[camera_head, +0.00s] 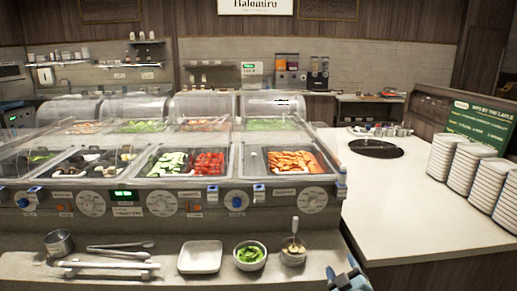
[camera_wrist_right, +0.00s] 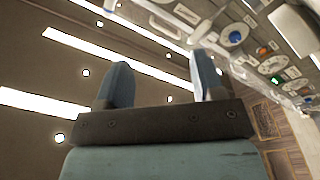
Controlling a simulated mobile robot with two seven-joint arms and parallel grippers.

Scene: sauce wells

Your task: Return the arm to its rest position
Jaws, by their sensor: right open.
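My right gripper (camera_head: 346,277) shows at the bottom edge of the head view, right of centre, just in front of the counter's front edge. In the right wrist view its two blue fingers (camera_wrist_right: 161,88) stand apart with nothing between them, so it is open and empty. Beyond the fingers that view shows the ceiling with light strips, and the counter's dial panel (camera_wrist_right: 262,45) at the upper right. Most of the right arm is hidden from the head view. My left gripper is in neither view.
A white square dish (camera_head: 200,257), a bowl of green pieces (camera_head: 249,255), a small cup with a utensil (camera_head: 293,253), tongs (camera_head: 108,265) and a metal cup (camera_head: 59,242) stand on the front ledge. Food wells lie behind. Plate stacks (camera_head: 447,157) stand on the white counter (camera_head: 400,220) at right.

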